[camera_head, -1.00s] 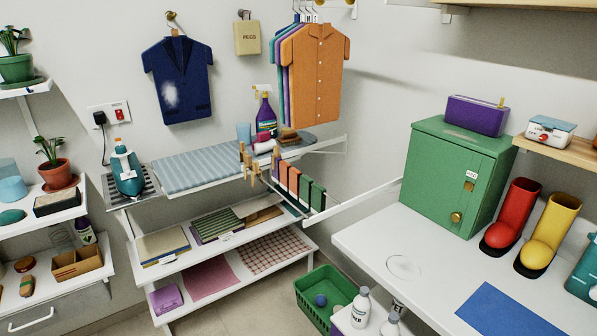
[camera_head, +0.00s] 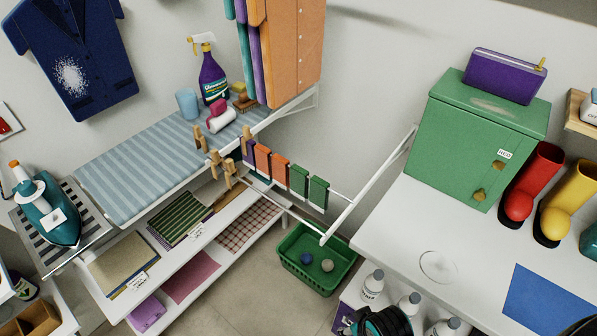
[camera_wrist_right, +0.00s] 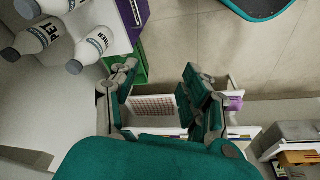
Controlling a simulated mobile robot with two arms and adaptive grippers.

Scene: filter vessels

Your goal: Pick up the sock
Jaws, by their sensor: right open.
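The green basket (camera_head: 318,282) stands on the floor below the drying rail. In it lie a dark blue rounded bundle (camera_head: 306,258) and a pale grey one (camera_head: 327,265); they may be rolled socks, but I cannot tell. Nothing else in view is clearly a sock. My right gripper (camera_wrist_right: 165,95) is open and empty in the right wrist view, its two fingers apart. Part of my right arm, teal and black, shows at the bottom edge of the head view, in front of the basket. My left gripper is not in view.
Several small cloths (camera_head: 280,172) hang on the white rail above the basket. White bottles (camera_head: 372,286) stand right of the basket, beside the white table (camera_head: 400,225). Shelves with folded cloths (camera_head: 180,220) are at left. Some floor (camera_head: 245,285) is clear.

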